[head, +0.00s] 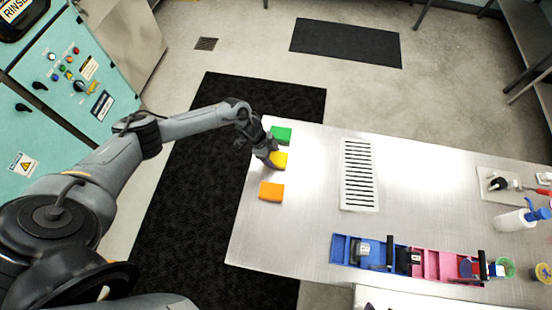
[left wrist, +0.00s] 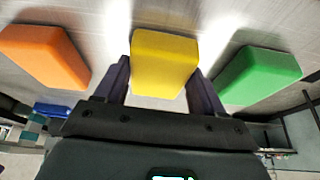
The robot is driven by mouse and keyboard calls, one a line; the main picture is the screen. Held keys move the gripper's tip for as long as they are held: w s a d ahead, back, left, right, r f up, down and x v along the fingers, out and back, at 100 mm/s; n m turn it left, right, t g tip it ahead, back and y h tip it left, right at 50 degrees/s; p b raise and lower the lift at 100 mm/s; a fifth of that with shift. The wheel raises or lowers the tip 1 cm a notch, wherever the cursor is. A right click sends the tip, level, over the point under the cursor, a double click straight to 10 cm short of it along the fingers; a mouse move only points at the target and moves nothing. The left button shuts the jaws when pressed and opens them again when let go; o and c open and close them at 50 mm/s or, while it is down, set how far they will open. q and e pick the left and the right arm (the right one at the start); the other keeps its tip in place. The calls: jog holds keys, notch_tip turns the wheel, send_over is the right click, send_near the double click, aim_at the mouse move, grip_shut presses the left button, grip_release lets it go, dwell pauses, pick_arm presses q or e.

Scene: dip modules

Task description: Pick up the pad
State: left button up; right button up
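Three pads lie in a row near the left edge of the metal table: a green pad (head: 282,135), a yellow pad (head: 280,160) and an orange pad (head: 271,192). My left gripper (head: 272,162) is at the yellow pad, partly covering its left side in the head view. In the left wrist view, the yellow pad (left wrist: 164,62) sits between the two open fingers (left wrist: 160,78), one along each side. Firm contact is not visible. The orange pad (left wrist: 45,55) and green pad (left wrist: 257,74) lie outside the fingers. My right gripper is not in view.
The metal table (head: 420,170) has a slotted grate (head: 358,175) right of the pads. Blue and pink bins (head: 343,250) stand along the front. A white spray bottle (head: 515,220) and a tray (head: 487,176) are at the right. The surface around the grate is clear.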

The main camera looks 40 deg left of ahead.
aim_at(273, 159)
pick_arm(q)
jog(key=c, duration=0.3)
jog(key=shift+r, duration=0.5)
jog(key=r, duration=0.1)
jog(key=d+r, duration=0.1)
jog(key=r, duration=0.1)
jog(key=shift+s+r, duration=0.2)
jog(key=shift+r, duration=0.1)
jog(key=s+d+r, duration=0.1)
jog(key=d+r, duration=0.1)
jog(key=d, duration=0.1)
jog(key=s+d+r, duration=0.1)
jog(key=d+r, duration=0.1)
jog(key=d, duration=0.1)
jog(key=s+d+r+b, duration=0.1)
jog(key=d+r, duration=0.1)
jog(key=d, duration=0.2)
jog(key=shift+s+r, duration=0.15)
jog(key=shift+r, duration=0.05)
jog(key=o, duration=0.5)
jog(key=c, duration=0.4)
jog(key=shift+c, duration=0.2)
